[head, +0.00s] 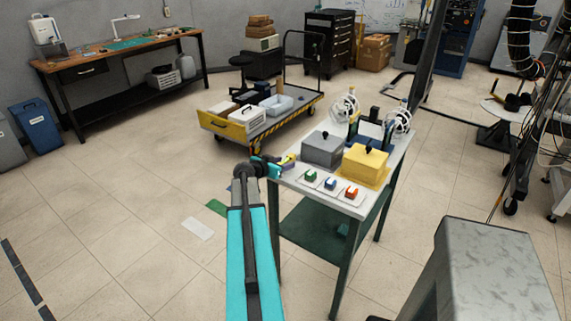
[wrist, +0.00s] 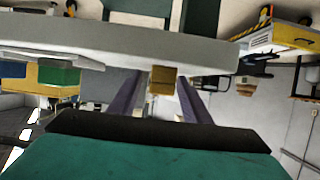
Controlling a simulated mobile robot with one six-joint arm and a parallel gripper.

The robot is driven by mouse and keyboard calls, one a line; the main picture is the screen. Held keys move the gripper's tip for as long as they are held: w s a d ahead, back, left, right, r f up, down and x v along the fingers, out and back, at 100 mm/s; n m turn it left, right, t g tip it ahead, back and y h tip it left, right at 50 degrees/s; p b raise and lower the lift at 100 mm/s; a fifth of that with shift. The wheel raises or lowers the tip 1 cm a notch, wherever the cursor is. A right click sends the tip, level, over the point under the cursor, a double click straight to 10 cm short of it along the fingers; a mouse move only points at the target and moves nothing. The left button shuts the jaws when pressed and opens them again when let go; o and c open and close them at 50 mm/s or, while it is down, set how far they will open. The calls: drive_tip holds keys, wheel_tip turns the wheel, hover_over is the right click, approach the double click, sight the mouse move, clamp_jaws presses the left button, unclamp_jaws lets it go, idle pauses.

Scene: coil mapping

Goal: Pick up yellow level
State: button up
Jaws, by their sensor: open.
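A small yellow block, which looks like the yellow level (wrist: 163,84), shows end-on between my gripper's two purple fingers in the wrist view. In the head view the yellow level (head: 288,158) is a small yellow patch at the table's left edge, partly hidden by my gripper (head: 284,164). My gripper (wrist: 160,73) is open, with one finger on each side of the block. Gaps show between the block and both fingers. The length of the level is not visible.
The small table (head: 346,208) carries a grey box (head: 321,150), a yellow box (head: 366,165) and green (head: 311,175), blue (head: 330,183) and red (head: 351,192) blocks on white plates. A yellow cart (head: 226,132) stands behind. Floor left of the table is mostly clear.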

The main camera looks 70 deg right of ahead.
drive_tip(key=shift+c, duration=0.2)
clamp_jaws()
drive_tip(key=shift+r, duration=0.2)
wheel_tip(320, 180, up, 10)
drive_tip(key=b, duration=0.2)
drive_tip(key=shift+f, duration=0.15)
idle(0.7)
idle(0.6)
